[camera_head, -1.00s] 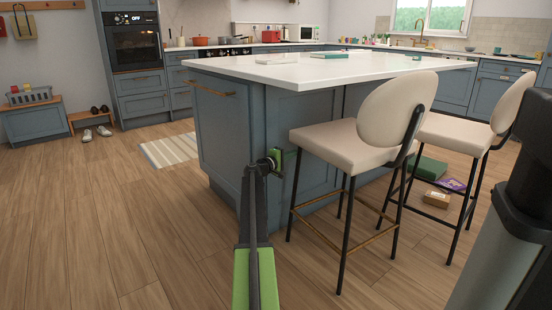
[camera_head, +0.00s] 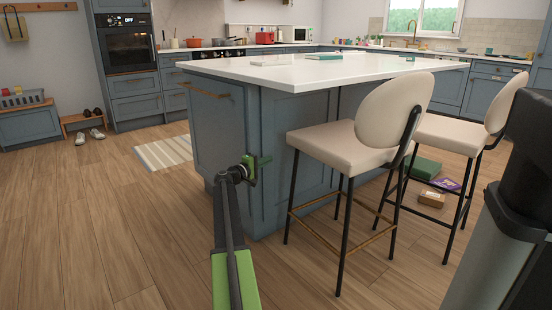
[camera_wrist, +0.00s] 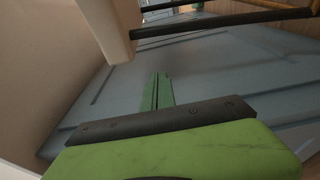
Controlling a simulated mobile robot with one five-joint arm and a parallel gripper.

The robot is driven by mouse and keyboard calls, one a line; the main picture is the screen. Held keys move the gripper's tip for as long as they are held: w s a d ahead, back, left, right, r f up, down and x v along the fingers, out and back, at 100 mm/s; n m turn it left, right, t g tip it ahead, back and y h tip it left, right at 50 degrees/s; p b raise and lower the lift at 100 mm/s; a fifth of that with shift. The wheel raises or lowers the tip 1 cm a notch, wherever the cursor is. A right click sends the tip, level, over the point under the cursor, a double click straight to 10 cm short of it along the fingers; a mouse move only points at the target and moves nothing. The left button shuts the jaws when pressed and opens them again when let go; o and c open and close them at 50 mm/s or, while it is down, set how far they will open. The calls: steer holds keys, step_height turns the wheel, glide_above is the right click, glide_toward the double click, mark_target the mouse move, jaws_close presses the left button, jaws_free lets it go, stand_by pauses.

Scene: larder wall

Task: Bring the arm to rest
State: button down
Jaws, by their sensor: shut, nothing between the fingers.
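My arm reaches out low in the head view, a dark link with a green part at the bottom. My gripper (camera_head: 264,161) is at its far end, in front of the blue kitchen island (camera_head: 290,150), and points to the right. In the wrist view my gripper's green fingers (camera_wrist: 157,92) are together with nothing between them. The island's blue panels (camera_wrist: 220,70) fill much of that view behind the fingers. I cannot tell the exact gap between the fingers and the panel.
Two cream stools (camera_head: 345,148) with black legs stand at the island's right side. A green box (camera_head: 424,167) and a small brown box (camera_head: 432,199) lie on the floor behind them. A striped rug (camera_head: 165,152) lies left of the island.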

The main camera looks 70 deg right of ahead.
steer(key=shift+w+a, duration=0.2)
steer(key=shift+a, duration=0.35)
